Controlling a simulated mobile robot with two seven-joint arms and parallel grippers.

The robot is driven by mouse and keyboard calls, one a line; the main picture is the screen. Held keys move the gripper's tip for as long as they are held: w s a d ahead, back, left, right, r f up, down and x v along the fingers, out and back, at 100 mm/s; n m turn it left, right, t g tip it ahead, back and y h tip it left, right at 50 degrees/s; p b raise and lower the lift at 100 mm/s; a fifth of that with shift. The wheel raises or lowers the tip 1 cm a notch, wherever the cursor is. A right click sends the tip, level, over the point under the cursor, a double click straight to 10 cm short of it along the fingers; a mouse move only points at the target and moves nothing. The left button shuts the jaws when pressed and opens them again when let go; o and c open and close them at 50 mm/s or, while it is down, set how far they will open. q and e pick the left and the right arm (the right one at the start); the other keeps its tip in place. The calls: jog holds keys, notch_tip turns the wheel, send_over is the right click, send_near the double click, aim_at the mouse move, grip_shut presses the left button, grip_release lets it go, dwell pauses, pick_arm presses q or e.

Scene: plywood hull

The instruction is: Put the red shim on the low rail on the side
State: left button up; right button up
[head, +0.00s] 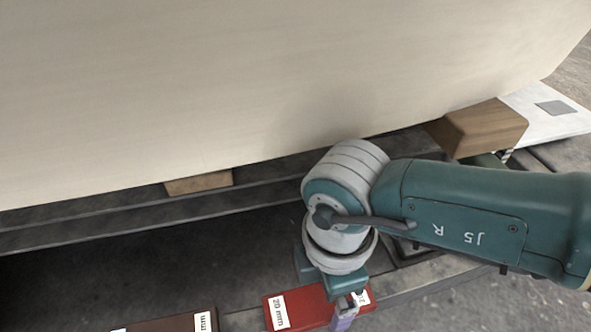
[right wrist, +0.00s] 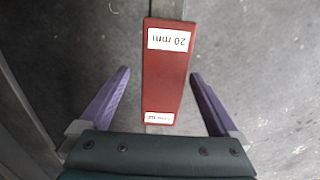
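The red shim (head: 300,307) lies flat on a narrow metal rail (head: 243,322) at the bottom of the head view, with a white "20 mm" label. It also shows in the right wrist view (right wrist: 167,75), upright in the picture. My right gripper (right wrist: 157,78) is open, with one purple finger on each side of the shim's near end and a gap on both sides. In the head view the right gripper (head: 343,315) is over the shim's right part and hides some of it. My left gripper is in neither view.
A large pale plywood hull (head: 250,80) fills the upper head view. Wooden blocks (head: 199,183) (head: 478,128) sit under its edge on a dark ledge. A brown labelled piece (head: 170,324) lies left of the shim. A white plate (head: 545,108) is at the far right.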

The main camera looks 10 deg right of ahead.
jog(key=shift+d, duration=0.1)
jog(key=shift+s+a+r, duration=0.1)
jog(key=shift+a, duration=0.15)
jog(key=shift+a+r+p, duration=0.1)
jog(key=shift+r+p, duration=0.3)
jog(key=shift+p, duration=0.05)
notch_tip(320, 180, up, 11)
jog(key=p, duration=0.9)
jog(key=shift+r, duration=0.15)
